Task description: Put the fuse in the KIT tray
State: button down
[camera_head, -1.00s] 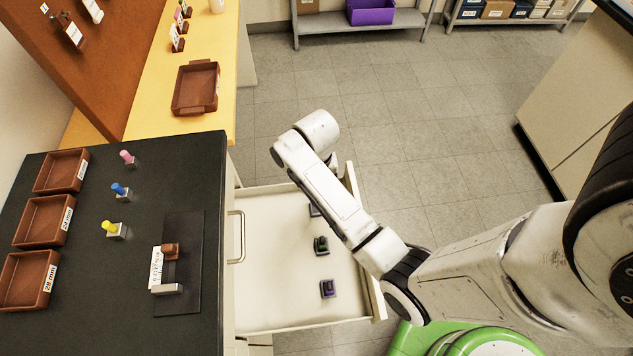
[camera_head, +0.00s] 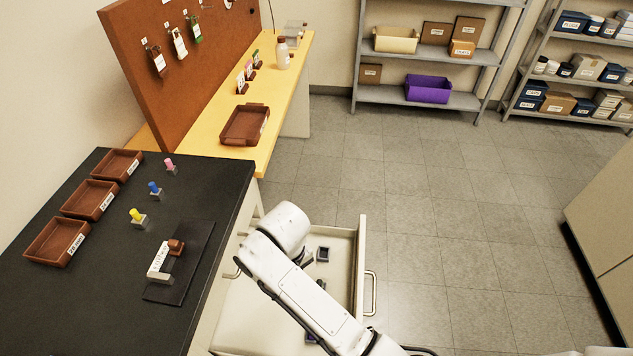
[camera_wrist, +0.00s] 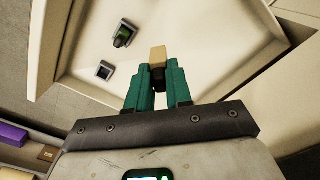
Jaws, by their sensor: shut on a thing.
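My gripper (camera_wrist: 159,80) shows in the wrist view with teal fingers shut on a small block-like thing, tan with a dark part (camera_wrist: 158,56), which I take to be the fuse. It is held over the open pale drawer (camera_wrist: 205,60). In the head view my arm hides the gripper and the held thing. A brown tray (camera_head: 264,142) lies on the yellow bench beyond the black worktop. I cannot read its label, so I cannot tell if it is the KIT tray.
Brown trays (camera_head: 90,200), coloured pegs and a fixture (camera_head: 165,262) stand on the black worktop (camera_head: 110,310). A brown pegboard (camera_head: 200,85) rises behind the yellow bench. Floor (camera_head: 440,210) is clear.

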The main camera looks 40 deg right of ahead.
aim_at(251, 120)
jog(key=i+l+u, duration=0.15)
jog(key=l+u, duration=0.25)
jog(key=l, duration=0.3)
jog(key=l+u, duration=0.35)
jog(key=l, duration=0.35)
jog(key=i, duration=0.05)
